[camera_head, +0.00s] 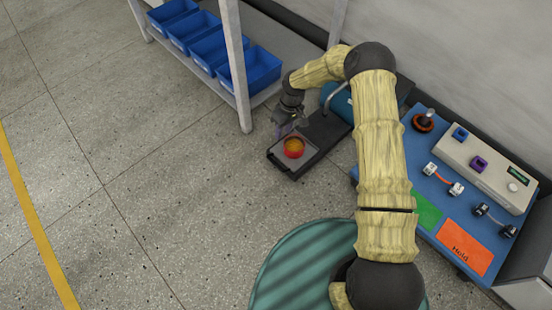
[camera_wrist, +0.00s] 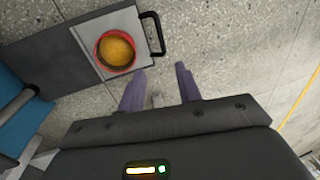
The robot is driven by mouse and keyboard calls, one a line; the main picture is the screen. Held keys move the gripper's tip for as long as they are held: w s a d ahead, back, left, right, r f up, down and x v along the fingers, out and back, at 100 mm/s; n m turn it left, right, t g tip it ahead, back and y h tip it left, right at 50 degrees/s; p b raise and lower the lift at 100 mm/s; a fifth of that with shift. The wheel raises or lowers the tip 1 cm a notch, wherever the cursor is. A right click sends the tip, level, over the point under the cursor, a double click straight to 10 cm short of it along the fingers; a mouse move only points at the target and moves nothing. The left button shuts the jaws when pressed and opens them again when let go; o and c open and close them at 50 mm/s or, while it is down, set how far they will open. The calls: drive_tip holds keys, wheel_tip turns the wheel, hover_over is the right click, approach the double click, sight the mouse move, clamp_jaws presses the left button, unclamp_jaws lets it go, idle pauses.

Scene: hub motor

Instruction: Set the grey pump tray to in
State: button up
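The grey pump tray (camera_head: 302,158) sticks out from the dark base of the blue pump (camera_head: 341,102) in the head view. A red cup-like thing with an orange-yellow top (camera_head: 293,148) sits on it. In the wrist view the tray (camera_wrist: 86,36) lies at upper left, with the red piece (camera_wrist: 116,50) on it and a dark handle (camera_wrist: 152,32) at its outer end. My gripper (camera_wrist: 158,82) is open and empty, its two purple fingers apart over the floor, beside the handle end. In the head view my gripper (camera_head: 284,131) is near the tray's left side; contact cannot be told.
A grey shelf (camera_head: 237,60) with blue bins (camera_head: 250,68) stands left of the pump. A blue bench (camera_head: 405,190) with a beige panel (camera_head: 488,172), small parts, a green patch and an orange "Hold" patch is at right. The floor at left is clear.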

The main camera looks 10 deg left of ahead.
idle(0.3)
drive_tip(key=s+f+b, duration=0.1)
drive_tip(key=f+b, duration=0.2)
drive_tip(key=f, duration=0.2)
drive_tip(key=a+f+b, duration=0.1)
drive_tip(key=f+b, duration=0.2)
drive_tip(key=f, duration=0.3)
drive_tip(key=s+a+f+b, duration=0.1)
drive_tip(key=f+b, duration=0.2)
drive_tip(key=f, duration=0.3)
drive_tip(key=shift+s+a, duration=0.15)
drive_tip(key=shift+s, duration=0.2)
clamp_jaws()
